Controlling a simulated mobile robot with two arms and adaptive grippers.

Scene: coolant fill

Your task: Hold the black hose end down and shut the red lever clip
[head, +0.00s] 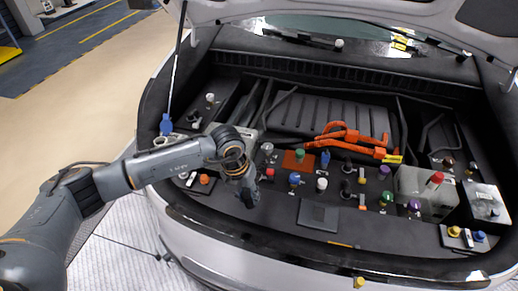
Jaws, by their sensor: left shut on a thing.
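My left gripper (247,194) is low over the front left part of the open bay, its fingers pointing down. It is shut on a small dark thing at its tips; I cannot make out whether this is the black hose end. A small red piece (269,174) sits just right of the gripper; it is too small to tell whether it is the red lever clip. Another red piece (436,179) stands tilted on a pale box (418,196) at the right. My right gripper is not in view.
Several coloured caps and knobs crowd the bay, among them a green one (300,155) and a blue one (294,179). Orange cables (345,135) lie behind them. A flat dark plate (318,214) is at the front. The raised lid (300,10) hangs above.

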